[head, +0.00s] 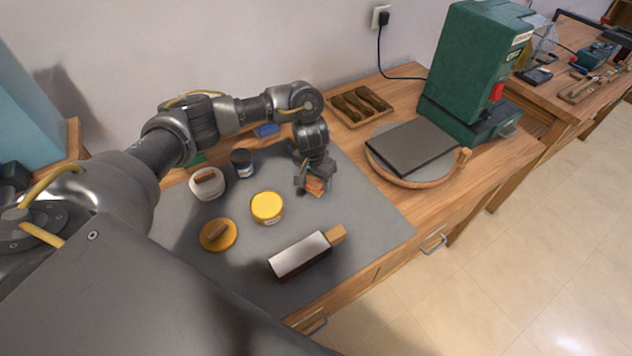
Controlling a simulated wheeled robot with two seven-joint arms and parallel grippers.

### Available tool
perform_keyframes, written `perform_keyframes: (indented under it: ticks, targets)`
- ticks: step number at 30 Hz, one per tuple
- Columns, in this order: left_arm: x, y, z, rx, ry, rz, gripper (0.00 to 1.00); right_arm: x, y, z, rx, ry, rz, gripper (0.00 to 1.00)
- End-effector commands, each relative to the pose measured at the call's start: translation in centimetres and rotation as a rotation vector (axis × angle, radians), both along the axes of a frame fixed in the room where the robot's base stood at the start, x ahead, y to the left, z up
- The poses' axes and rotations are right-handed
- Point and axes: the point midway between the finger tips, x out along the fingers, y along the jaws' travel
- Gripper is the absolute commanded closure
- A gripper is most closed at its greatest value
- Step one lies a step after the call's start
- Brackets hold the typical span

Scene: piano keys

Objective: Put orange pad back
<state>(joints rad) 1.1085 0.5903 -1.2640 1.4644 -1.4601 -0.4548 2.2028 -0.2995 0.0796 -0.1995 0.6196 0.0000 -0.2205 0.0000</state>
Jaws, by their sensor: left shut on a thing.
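My left gripper (314,186) is above or at the grey mat, right of the yellow tub, pointing down. It is shut on a small orange-brown piece (315,187), mostly covered by the fingers; I cannot tell its full shape or whether it touches the mat. A round orange pad (215,238) with a brown grip on top lies on the mat at the left. A round white pad (205,190) with a brown grip lies behind it. My right gripper is not in view.
The grey mat (385,222) also bears a yellow tub (267,207), a dark jar (243,164) and a white-topped block (300,254). A wooden tray (347,112) stands behind; a dark slab (413,147) and a green machine (465,70) stand right. The mat's right part is clear.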

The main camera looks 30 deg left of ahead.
Motion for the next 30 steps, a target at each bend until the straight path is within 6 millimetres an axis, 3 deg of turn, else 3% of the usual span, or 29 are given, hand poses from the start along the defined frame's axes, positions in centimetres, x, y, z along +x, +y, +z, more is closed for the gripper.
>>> perform_keyframes:
  ticks: [3,15,16,20,30]
  targets:
    - [0.06,-0.02,-0.94,0.0,-0.002,0.001,0.63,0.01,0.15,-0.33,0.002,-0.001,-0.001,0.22]
    - [0.06,-0.02,-1.24,-0.001,-0.002,0.0,0.63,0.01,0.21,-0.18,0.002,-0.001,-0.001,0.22]
    - [0.08,-0.01,-1.2,0.0,-0.002,0.0,0.4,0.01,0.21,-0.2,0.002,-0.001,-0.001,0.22]
    - [0.08,0.0,-1.2,0.0,-0.002,0.0,0.23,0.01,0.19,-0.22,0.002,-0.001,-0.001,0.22]
    - [0.12,-0.01,-0.91,-0.001,-0.004,0.0,0.23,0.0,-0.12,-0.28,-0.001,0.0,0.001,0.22]
